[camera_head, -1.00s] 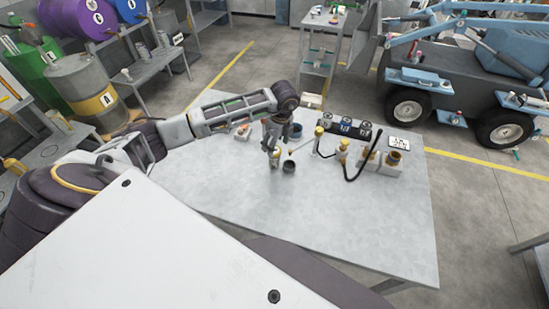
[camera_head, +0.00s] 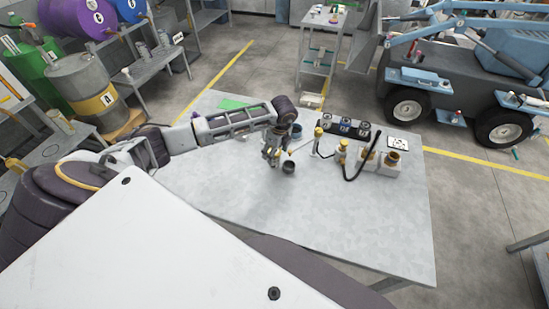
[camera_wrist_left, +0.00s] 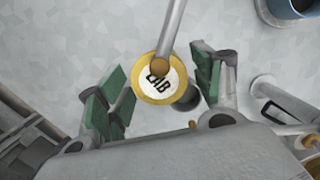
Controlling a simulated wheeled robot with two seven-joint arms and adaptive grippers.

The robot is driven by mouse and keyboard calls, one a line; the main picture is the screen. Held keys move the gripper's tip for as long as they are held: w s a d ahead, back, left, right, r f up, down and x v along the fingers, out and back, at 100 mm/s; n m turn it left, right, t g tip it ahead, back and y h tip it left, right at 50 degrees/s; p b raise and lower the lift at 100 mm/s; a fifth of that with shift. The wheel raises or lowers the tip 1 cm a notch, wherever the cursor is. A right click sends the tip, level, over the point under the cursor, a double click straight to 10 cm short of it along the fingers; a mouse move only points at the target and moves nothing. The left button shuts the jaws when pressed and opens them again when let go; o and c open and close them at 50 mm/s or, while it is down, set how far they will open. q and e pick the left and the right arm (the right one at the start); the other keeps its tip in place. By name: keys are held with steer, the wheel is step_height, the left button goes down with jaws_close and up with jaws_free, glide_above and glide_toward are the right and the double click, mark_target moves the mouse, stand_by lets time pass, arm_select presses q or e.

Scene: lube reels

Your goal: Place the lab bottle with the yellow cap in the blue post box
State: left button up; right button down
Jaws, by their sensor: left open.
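The lab bottle shows in the left wrist view as a round yellow cap (camera_wrist_left: 139,90) with a white label reading LAB. It lies between the spread green-padded fingers of my left gripper (camera_wrist_left: 158,92), with gaps on both sides. In the head view my left gripper (camera_head: 271,156) is low over the table, around a small yellow-topped thing. A grey rod with a brass ball end (camera_wrist_left: 160,66) overlaps the cap from above in the wrist view. My right gripper is not seen.
A dark cup (camera_head: 288,168) stands close right of my left gripper. A blue cup (camera_head: 296,130) is behind it. Yellow-topped fittings, a black hose (camera_head: 362,165) and a white card (camera_head: 398,143) are further right. The table's front and right (camera_head: 345,220) are clear.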

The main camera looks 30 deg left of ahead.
arm_select(q)
steer(key=shift+a+f, duration=0.15)
steer(key=shift+f, duration=1)
steer(key=c, duration=1)
steer(key=shift+a, duration=0.1)
